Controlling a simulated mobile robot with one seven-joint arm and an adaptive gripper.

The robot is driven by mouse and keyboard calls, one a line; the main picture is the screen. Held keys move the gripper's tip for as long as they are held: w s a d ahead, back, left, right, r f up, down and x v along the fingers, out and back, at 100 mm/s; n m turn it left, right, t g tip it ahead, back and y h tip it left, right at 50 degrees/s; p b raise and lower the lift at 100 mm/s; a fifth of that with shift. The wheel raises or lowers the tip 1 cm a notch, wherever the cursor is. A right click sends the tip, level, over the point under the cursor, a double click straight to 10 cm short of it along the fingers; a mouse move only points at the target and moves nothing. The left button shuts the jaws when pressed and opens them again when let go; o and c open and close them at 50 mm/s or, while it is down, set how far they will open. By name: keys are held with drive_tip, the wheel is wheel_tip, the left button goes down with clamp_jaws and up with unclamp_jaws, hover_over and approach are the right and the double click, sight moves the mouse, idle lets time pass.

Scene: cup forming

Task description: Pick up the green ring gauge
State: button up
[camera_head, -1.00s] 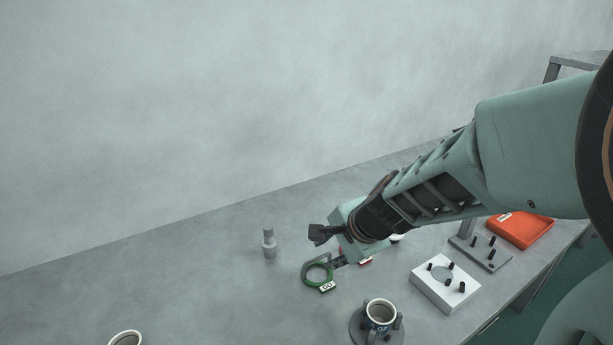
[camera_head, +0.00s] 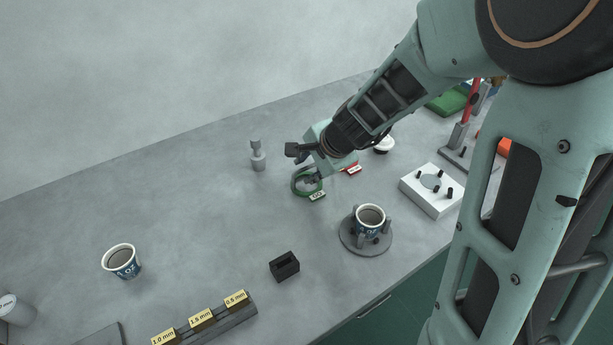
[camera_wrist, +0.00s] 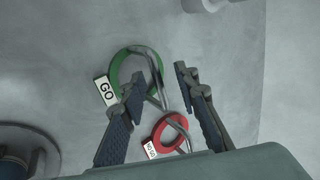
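The green ring gauge (camera_head: 294,188) lies on the grey bench with a white GO tag. In the wrist view the green ring (camera_wrist: 117,72) is just beyond my left finger, and its grey handle runs back between my fingers. My gripper (camera_head: 311,176) is over the handle side of the ring, partly hiding it. In the wrist view my gripper (camera_wrist: 159,80) is open, with a finger on either side of the handle. I cannot tell whether the fingertips are down at handle height. A red ring gauge (camera_wrist: 158,143) with a white tag lies close by, between the finger bases.
A grey stepped post (camera_head: 257,157) stands left of the gauge. A cup (camera_head: 370,217) sits in a round fixture in front right, near a white block with black pegs (camera_head: 432,190). A black slotted block (camera_head: 284,266) and another cup (camera_head: 121,262) stand nearer.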

clamp_jaws()
idle(0.3)
